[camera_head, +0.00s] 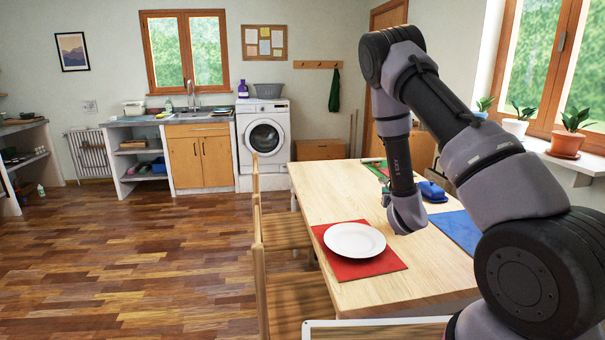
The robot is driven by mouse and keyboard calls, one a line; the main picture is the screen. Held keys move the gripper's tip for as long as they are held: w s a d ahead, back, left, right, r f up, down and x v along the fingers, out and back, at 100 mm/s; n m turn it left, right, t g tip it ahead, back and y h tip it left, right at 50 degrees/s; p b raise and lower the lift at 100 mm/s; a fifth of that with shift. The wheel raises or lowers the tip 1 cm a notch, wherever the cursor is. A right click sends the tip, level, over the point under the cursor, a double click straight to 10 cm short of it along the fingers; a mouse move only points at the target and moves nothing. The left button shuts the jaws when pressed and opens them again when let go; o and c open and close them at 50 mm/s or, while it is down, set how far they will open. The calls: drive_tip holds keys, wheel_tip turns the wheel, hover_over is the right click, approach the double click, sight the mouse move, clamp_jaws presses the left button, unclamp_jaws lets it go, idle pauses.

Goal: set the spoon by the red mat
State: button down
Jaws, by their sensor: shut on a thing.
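The red mat (387,262) lies on the near left part of the wooden table. A white plate (354,240) rests on it. My gripper (386,196) is at the end of my arm, over the table just beyond the mat. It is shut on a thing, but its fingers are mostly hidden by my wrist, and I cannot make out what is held. I see no spoon on the visible part of the table.
A blue mat (458,228) lies at the right, partly behind my arm, with a blue dish (432,191) near it. A green item (377,168) lies farther back. Wooden chairs (284,232) line the table's left side. Bare wood (320,190) shows beyond the red mat.

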drive_tip(key=s+r+n+y, duration=0.1)
drive_tip(key=s+r, duration=0.1)
drive_tip(key=s, duration=0.4)
drive_tip(key=shift+s+a+r, duration=0.25)
drive_tip(key=shift+s+r, duration=0.05)
drive_tip(key=shift+s, duration=0.1)
